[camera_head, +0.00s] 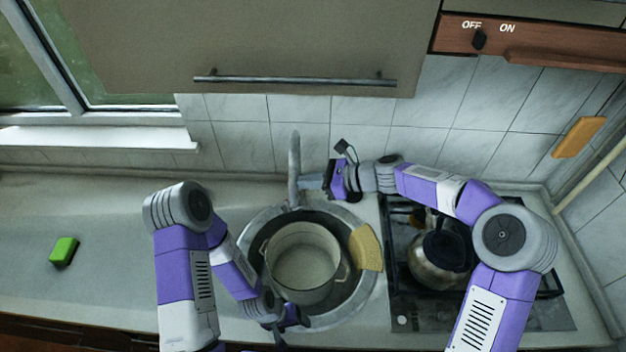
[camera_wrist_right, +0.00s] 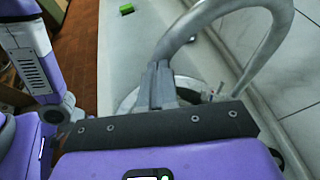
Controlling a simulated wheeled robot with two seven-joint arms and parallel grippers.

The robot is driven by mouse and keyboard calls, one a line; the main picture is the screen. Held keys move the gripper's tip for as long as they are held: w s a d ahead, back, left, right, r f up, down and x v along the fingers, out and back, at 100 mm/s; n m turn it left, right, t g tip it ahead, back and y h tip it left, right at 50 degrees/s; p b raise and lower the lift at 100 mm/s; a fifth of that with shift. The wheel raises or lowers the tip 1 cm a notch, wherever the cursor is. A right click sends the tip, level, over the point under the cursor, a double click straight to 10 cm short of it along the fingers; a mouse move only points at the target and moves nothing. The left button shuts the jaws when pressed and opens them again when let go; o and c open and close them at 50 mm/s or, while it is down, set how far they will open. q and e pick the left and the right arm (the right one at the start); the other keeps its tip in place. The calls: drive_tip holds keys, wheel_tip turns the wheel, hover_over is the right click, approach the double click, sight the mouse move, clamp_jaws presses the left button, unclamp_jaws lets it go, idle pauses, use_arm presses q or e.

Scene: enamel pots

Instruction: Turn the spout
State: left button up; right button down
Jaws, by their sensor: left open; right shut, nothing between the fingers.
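The grey metal spout (camera_head: 294,165) rises behind the sink in the head view, its length seen end-on over the sink's back edge. In the right wrist view the spout (camera_wrist_right: 263,50) is a big curved pipe. My right gripper (camera_head: 312,182) is shut and empty just right of the spout. In its wrist view the closed fingers (camera_wrist_right: 157,85) reach up to the pipe; whether they touch it I cannot tell. My left gripper (camera_head: 293,319) is open and empty, low at the sink's front edge; its fingers are partly hidden by the arm.
A cream pot (camera_head: 303,262) stands in the round sink (camera_head: 340,316). A yellow sponge (camera_head: 366,247) lies on the sink's right rim. A kettle (camera_head: 436,262) stands on the stove (camera_head: 400,300) at right. A green sponge (camera_head: 64,250) lies on the clear left counter.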

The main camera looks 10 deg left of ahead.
drive_tip(key=shift+d, duration=0.15)
use_arm(q)
drive_tip(key=shift+d+r+p, duration=0.15)
drive_tip(key=shift+r+p, duration=0.8)
drive_tip(key=shift+f+b, duration=0.65)
drive_tip(key=shift+f, duration=0.05)
drive_tip(key=shift+s, duration=0.1)
use_arm(e)
drive_tip(key=s+v, duration=0.1)
drive_tip(key=v, duration=1.2)
drive_tip(key=shift+s+d+r, duration=0.2)
drive_tip(key=shift+s+d, duration=0.05)
drive_tip(key=shift+s, duration=0.15)
